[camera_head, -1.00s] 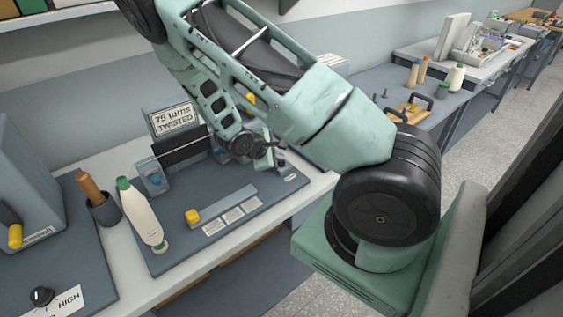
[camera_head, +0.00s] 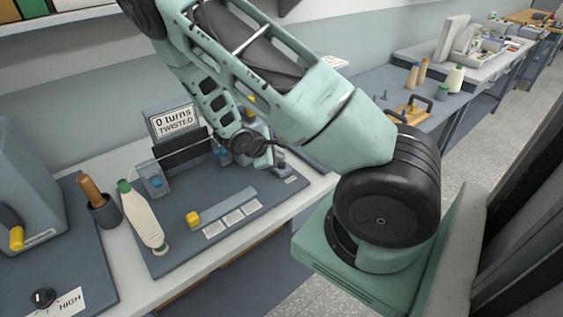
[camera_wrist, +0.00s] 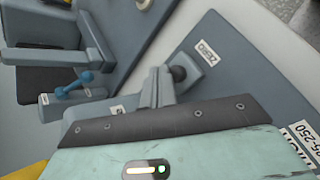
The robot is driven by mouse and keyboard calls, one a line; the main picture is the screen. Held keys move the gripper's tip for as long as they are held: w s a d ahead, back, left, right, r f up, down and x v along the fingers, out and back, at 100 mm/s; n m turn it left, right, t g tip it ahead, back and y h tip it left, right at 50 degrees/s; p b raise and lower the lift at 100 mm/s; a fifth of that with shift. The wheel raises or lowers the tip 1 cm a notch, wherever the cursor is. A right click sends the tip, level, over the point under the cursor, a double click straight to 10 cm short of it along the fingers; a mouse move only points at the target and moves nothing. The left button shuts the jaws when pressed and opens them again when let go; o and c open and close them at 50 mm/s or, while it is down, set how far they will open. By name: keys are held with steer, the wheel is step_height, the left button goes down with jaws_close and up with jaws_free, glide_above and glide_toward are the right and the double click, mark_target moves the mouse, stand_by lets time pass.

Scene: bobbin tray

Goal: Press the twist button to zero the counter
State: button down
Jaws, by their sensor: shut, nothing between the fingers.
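The counter display (camera_head: 173,120) stands at the back of the grey device board and reads "0 turns TWISTED". In the wrist view, a dark round button (camera_wrist: 179,73) sits beside a label reading "ZERO" (camera_wrist: 207,52). My gripper (camera_wrist: 160,72) is shut and empty, with its fingertips right beside the button; I cannot tell whether they touch it. In the head view, my arm partly hides the gripper and the right part of the board (camera_head: 185,243).
A blue lever (camera_wrist: 75,84) shows in the wrist view. A cup with a wooden-handled tool (camera_head: 101,208) stands further left.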

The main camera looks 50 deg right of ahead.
steer(key=shift+r, duration=0.1)
steer(key=shift+r+p, duration=1.6)
steer(key=shift+r, duration=0.95)
